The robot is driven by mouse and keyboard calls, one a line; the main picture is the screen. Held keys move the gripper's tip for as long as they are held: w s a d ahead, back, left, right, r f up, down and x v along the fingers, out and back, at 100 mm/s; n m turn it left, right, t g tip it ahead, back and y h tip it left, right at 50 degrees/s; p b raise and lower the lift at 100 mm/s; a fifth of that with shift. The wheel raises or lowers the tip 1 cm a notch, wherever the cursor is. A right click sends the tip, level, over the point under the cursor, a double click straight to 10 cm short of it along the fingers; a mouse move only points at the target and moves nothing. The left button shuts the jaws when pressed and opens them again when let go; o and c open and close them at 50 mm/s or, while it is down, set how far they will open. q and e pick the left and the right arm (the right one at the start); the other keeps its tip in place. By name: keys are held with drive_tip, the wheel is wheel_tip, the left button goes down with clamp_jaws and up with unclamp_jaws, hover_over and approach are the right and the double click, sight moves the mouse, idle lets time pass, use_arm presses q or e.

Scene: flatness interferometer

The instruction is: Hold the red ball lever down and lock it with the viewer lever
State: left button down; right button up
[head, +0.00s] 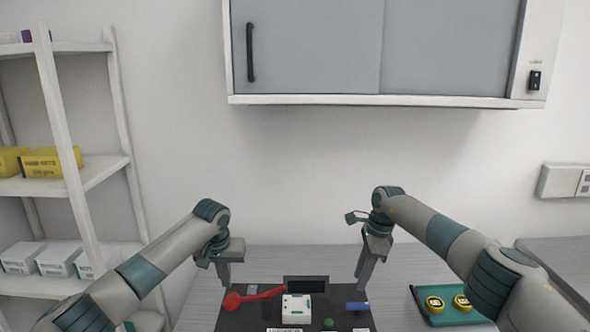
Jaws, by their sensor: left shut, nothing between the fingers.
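The red lever (262,295) with its red ball end (232,301) lies at the left of a dark instrument base at the bottom of the head view. My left gripper (226,283) points down just above and behind the ball; it is shut and empty. Whether it touches the lever I cannot tell. A blue handle (357,306) sits at the right of the base, and a green knob (328,323) is at the front. Which one is the viewer lever I cannot tell. My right gripper (362,285) points down above and behind the blue handle; its finger gap is unclear.
A white block (297,308) and a dark screen (306,283) stand mid-base. A green tray (433,317) with yellow round pieces lies to the right. A wall cabinet (380,45) hangs above; shelves (90,172) stand at the left. The bench (290,258) behind the base is clear.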

drive_tip(key=shift+r+p, duration=2.75)
drive_tip(key=shift+r, duration=0.25)
drive_tip(key=shift+f, duration=0.1)
